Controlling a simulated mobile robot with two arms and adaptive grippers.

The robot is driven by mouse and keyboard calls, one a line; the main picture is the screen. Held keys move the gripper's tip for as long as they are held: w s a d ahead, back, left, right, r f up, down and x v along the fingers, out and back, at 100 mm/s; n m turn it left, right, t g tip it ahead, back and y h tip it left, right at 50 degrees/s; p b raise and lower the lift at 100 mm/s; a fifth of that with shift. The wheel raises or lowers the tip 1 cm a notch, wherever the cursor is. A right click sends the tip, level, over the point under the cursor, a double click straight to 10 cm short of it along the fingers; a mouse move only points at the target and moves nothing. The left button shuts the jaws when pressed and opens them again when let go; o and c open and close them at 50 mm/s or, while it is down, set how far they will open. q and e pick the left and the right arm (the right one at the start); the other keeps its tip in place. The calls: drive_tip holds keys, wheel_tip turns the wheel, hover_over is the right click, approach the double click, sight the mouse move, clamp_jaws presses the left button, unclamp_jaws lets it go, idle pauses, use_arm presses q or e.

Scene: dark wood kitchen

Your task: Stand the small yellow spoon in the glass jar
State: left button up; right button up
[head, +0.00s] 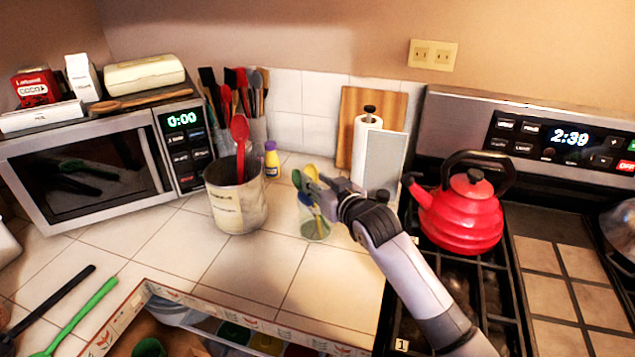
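The glass jar (315,230) stands on the tiled counter, left of the stove, with several small colored utensils upright in it. A green one (297,180) and a blue one (306,199) lean at its left side. The small yellow spoon (312,172) has its head up above the jar; its lower part is hidden, so I cannot tell whether it stands in the jar or is held. My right gripper (322,190) is at the jar's top, beside the yellow spoon. Its fingers overlap the utensils, so its grip is unclear. My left gripper is out of view.
A large labeled crock (237,208) with a red spoon stands left of the jar, a yellow bottle (272,160) behind it. A paper towel holder (367,150) is behind my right gripper. A red kettle (460,218) sits on the stove.

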drive_tip(key=shift+s, duration=0.1)
drive_tip(key=v, duration=1.2)
drive_tip(key=shift+f, duration=0.2)
idle(0.7)
